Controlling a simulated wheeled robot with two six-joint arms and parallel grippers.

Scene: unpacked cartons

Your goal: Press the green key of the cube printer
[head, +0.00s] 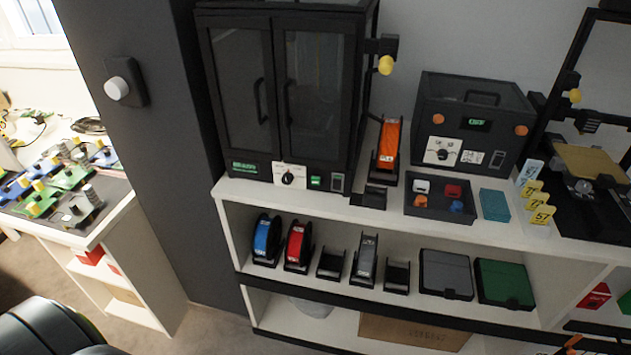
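The cube printer, a tall black cabinet (335,95) with two glass doors, stands on the white shelf unit in the head view. Its doors look shut. Along its lower front are a green display (244,167), a white panel with a black knob (287,176), and a small green key (316,182) just right of the knob. A dark slot panel (337,182) is right of the key. The key is in plain sight with nothing in front of it. Neither of my grippers can be made out in this view.
An orange spool (388,145), a dark tray (440,203) of small parts and a black dryer-like box (470,115) stand right of the printer. An open-frame printer (585,165) is at far right. Spools and boxes fill the shelf below. Floor (205,335) shows lower left.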

